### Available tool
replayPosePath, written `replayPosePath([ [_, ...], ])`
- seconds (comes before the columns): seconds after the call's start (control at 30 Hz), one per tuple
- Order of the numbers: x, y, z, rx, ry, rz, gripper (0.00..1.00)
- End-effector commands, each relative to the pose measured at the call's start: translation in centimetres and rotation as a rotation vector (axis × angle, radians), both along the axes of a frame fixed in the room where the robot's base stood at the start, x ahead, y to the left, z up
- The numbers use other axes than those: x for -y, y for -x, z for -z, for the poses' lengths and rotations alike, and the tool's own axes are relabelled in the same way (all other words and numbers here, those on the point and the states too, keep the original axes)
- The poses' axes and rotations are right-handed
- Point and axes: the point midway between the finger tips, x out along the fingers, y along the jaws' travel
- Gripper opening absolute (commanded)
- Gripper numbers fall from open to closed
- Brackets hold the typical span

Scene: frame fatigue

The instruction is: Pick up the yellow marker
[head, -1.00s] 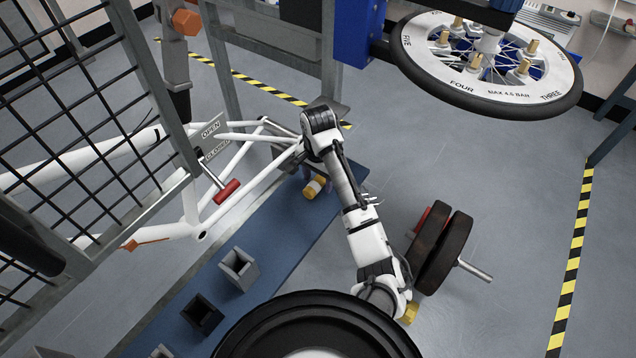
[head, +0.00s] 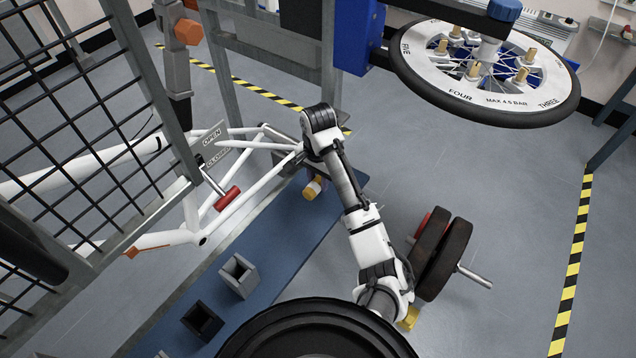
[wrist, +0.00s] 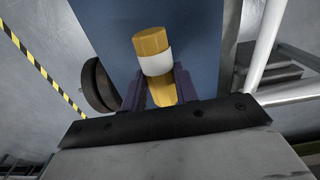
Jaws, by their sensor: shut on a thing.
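The yellow marker is a short yellow cylinder with a white band. In the wrist view the marker (wrist: 152,43) stands out between the two purple fingers of my gripper (wrist: 159,86), which are shut on it. In the head view the marker (head: 312,189) shows below my wrist, over the far end of the blue bench (head: 285,240). My gripper (head: 316,178) is mostly hidden there by my arm. I cannot tell the exact gap between the marker and the bench.
Two open square holders, one grey (head: 238,282) and one black (head: 203,322), stand on the bench. A white bike frame (head: 162,239) and a red-handled lever (head: 228,198) are left of my gripper. A mesh gate (head: 95,130) stands left. Dark weight discs (head: 447,257) lie right; a wheel (head: 480,100) hangs above.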

Motion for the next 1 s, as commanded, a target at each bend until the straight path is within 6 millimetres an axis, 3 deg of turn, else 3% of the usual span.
replayPosePath([
  [0.33,0.2,-0.1,-9.8,0.006,0.008,0.000,0.03],
  [0.5,0.2,-0.1,-13.6,0.004,0.004,0.000,0.03],
  [0.73,0.1,-0.1,-16.6,0.002,0.002,0.000,0.03],
  [1.0,0.0,0.0,-17.4,0.000,0.000,0.001,0.03],
])
